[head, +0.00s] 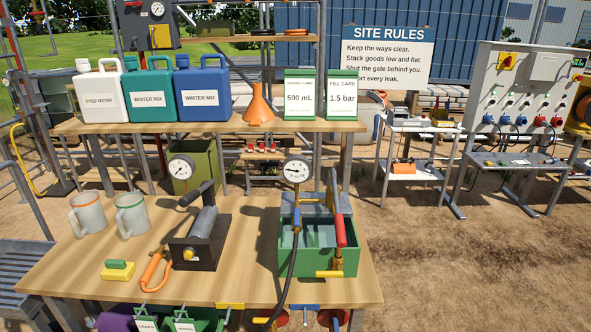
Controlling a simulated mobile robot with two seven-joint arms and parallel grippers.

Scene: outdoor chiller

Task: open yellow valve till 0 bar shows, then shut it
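A flat yellow handle (230,306) shows at the table's front edge; I cannot tell whether it is open or shut. A small yellow knob (188,254) sits on the front of a black device with a grey cylinder (205,225). One round white gauge (181,167) stands behind that device. Another gauge (296,170) stands above a green box with a pump (320,262), which has a red-gripped lever and brass fittings. Both dials are too small to read surely. Neither of my grippers is in view.
The wooden table (70,270) also holds two grey mugs (131,217), a yellow-green block (118,270) and an orange-handled tool (152,270). A black hose (291,265) hangs over the front edge beside a blue handle (305,307). Jugs, a funnel and cards stand on the shelf behind.

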